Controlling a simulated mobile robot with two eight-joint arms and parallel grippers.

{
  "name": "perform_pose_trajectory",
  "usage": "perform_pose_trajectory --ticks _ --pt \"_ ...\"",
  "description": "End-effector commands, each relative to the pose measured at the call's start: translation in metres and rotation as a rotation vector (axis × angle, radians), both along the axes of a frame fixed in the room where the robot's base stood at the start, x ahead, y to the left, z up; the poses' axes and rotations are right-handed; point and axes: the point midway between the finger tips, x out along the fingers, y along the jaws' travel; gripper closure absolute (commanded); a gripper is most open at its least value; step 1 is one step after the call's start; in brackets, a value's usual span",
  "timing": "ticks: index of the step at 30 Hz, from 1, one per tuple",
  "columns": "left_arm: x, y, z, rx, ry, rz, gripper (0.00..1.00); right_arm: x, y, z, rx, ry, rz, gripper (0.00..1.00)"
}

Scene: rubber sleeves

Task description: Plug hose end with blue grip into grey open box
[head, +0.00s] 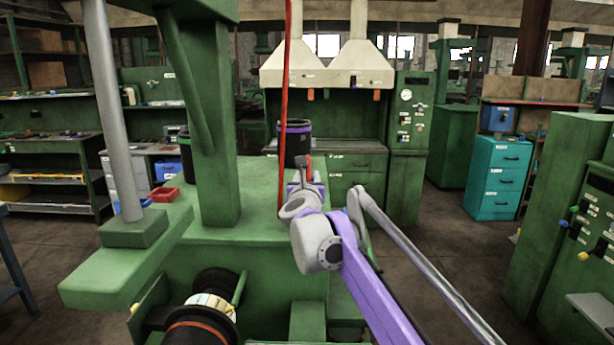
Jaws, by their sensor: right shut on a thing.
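My right gripper (304,172), at the end of my purple and grey arm, is near the middle of the head view, above the green machine table. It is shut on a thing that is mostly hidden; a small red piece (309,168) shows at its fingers. A thin red hose (285,100) hangs from the top edge down to the table, just left of the gripper. I cannot make out a blue grip or a grey open box here. My left gripper is not in view.
A black cylinder with purple bands (296,145) stands behind the gripper. A green machine column (210,130) rises on the left, with a small red tray (162,197) beside it. A teal drawer cabinet (499,180) stands at the right. Open floor (440,235) lies before it.

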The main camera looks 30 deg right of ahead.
Motion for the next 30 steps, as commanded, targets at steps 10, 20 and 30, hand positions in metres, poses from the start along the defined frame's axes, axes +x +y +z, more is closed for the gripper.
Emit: perform_pose_trajectory --ticks 10,20,30 --pt "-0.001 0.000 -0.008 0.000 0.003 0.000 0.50 0.000 0.000 -0.018 0.000 0.000 0.000 1.00" --pt "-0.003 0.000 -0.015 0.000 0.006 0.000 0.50 0.000 0.000 -0.035 0.000 0.000 0.000 1.00" --pt "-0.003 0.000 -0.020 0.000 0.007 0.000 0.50 0.000 0.000 -0.047 0.000 0.000 0.000 1.00"
